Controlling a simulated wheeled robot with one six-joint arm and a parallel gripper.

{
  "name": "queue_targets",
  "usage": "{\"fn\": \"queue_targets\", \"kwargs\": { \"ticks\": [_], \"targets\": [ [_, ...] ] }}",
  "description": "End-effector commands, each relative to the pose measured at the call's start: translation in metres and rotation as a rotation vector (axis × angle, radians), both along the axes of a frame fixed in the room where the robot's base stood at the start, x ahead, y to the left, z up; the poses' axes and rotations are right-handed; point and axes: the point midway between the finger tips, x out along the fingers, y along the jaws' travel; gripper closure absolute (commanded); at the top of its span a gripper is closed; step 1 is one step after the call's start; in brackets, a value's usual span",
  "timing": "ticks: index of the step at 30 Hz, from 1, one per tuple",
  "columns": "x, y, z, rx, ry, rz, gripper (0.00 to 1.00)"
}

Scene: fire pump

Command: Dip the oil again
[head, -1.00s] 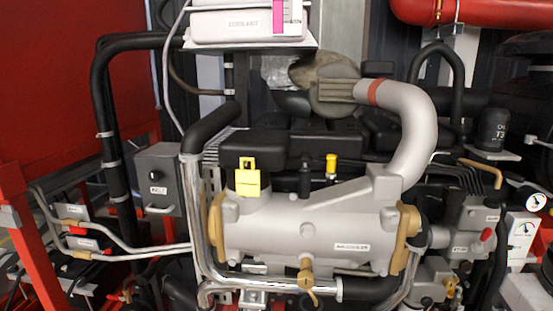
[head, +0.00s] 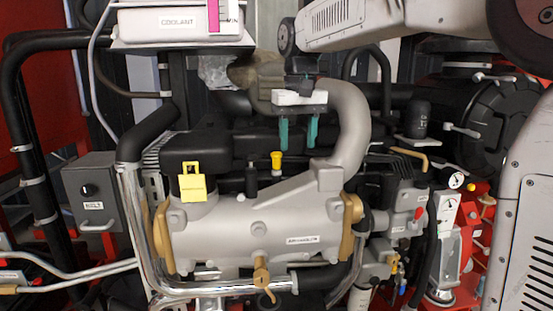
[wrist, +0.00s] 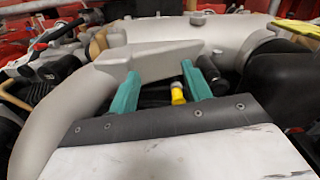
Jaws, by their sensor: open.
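A small yellow-topped dipstick handle (head: 277,160) stands upright on the engine, behind the grey cylindrical housing (head: 250,236). In the wrist view the yellow handle (wrist: 178,93) shows between my two teal fingers, closer to the right one. My gripper (head: 298,147) is open and empty, fingers pointing down. In the head view it is above and slightly right of the handle, apart from it. It also shows in the wrist view (wrist: 161,72). The dipstick's shaft is hidden.
A yellow tagged cap (head: 192,185) sits left on the engine, and a black stub (head: 251,178) stands just left of the handle. A thick grey pipe (head: 350,125) curves close to the gripper's right. The coolant tank (head: 180,22) is at upper left.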

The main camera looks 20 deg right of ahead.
Motion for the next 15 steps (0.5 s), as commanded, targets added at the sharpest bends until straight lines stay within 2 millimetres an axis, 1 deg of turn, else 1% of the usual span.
{"fn": "queue_targets", "kwargs": {
  "ticks": [1, 3, 6, 9, 10, 13, 15],
  "targets": [
    [0.029, 0.002, -0.002, -0.001, 0.009, -0.002, 0.51],
    [0.058, 0.005, -0.003, -0.001, 0.017, -0.005, 0.51],
    [0.091, 0.008, -0.006, -0.001, 0.025, -0.009, 0.51],
    [0.109, 0.01, -0.009, -0.002, 0.028, -0.012, 0.51],
    [0.112, 0.01, -0.01, -0.002, 0.03, -0.012, 0.51],
    [0.119, 0.011, -0.012, -0.002, 0.031, -0.013, 0.51],
    [0.12, 0.011, -0.017, -0.002, 0.033, -0.014, 0.51]
  ]
}}
